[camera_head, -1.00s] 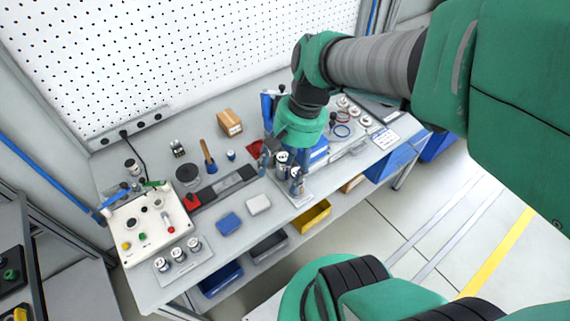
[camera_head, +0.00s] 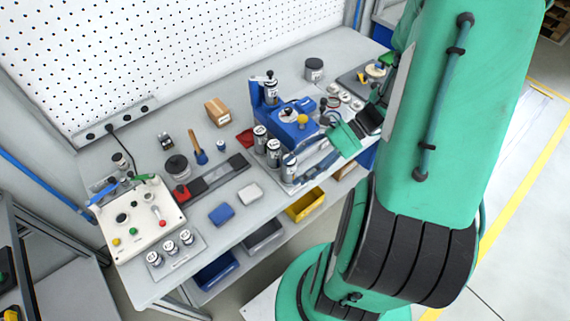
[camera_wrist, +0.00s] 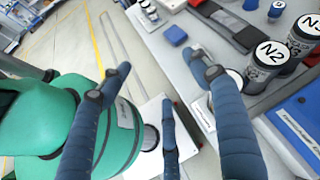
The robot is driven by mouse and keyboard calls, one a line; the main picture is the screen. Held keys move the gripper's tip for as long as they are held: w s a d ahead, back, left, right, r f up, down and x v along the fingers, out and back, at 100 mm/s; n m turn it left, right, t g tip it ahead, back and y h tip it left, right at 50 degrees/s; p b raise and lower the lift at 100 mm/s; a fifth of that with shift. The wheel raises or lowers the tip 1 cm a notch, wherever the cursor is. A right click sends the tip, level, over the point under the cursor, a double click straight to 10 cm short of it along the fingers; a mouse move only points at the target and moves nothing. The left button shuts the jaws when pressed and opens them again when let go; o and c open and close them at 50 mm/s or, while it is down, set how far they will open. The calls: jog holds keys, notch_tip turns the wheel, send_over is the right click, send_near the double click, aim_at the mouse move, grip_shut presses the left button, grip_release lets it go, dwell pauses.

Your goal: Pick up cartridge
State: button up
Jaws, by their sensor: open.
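Several silver cartridges with dark bands and white tops stand upright on the bench. Three form a row (camera_head: 273,152) at the left of a blue fixture (camera_head: 292,125). In the wrist view two tops read N2 (camera_wrist: 266,62) and N3 (camera_wrist: 300,38); a third white top is partly hidden behind a finger. Another cartridge (camera_head: 270,90) stands at the back of the fixture. My gripper (camera_head: 308,170) is at the bench's front edge, right of the row. Its blue fingers (camera_wrist: 160,75) are spread and empty, apart from the cartridges in depth as far as I can tell.
Small canisters (camera_head: 170,248) stand on a plate at front left, beside a white control box (camera_head: 140,222). A cardboard box (camera_head: 217,112) and a blue block (camera_head: 221,214) lie on the bench. A yellow bin (camera_head: 306,205) hangs below the front edge.

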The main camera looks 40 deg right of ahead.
aim_at(294, 173)
jog(key=s+d+f+m+t+b, duration=0.1)
jog(key=s+d+f+m+t, duration=0.2)
jog(key=d+f+m+t, duration=0.7)
jog(key=shift+s+d+f+m+t+h, duration=0.2)
jog(key=shift+m+t+h, duration=0.1)
jog(key=shift+m+t, duration=0.4)
jog(key=shift+b+x, duration=0.9)
jog(key=shift+x, duration=3.45)
jog(key=shift+a, duration=0.1)
jog(key=shift+f+b+x, duration=0.1)
jog(key=shift+b+x, duration=0.2)
jog(key=shift+x, duration=0.5)
jog(key=shift+f+b+x, duration=0.15)
jog(key=shift+b+x, duration=0.15)
jog(key=shift+x, duration=1.45)
